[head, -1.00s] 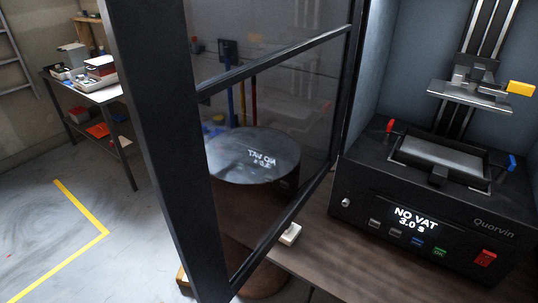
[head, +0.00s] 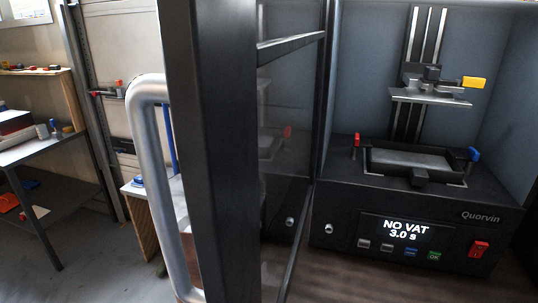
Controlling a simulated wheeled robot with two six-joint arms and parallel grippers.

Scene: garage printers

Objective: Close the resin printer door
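The resin printer (head: 345,215) stands on the right, its chamber open to view. Its display (head: 400,232) reads "NO VAT 3.0 s". The printer door (head: 212,150) is a dark frame with a glass pane, swung open. It sticks out toward me from the left side of the printer. A silver bar handle (head: 150,170) is on the door's outer left face, near its free edge. Neither of my grippers is in view.
A brown tabletop (head: 345,285) lies under the printer. A metal shelf table (head: 35,160) with boxes and small items stands at the far left. A small cabinet (head: 145,225) shows behind the handle. Grey floor (head: 95,260) is free at the lower left.

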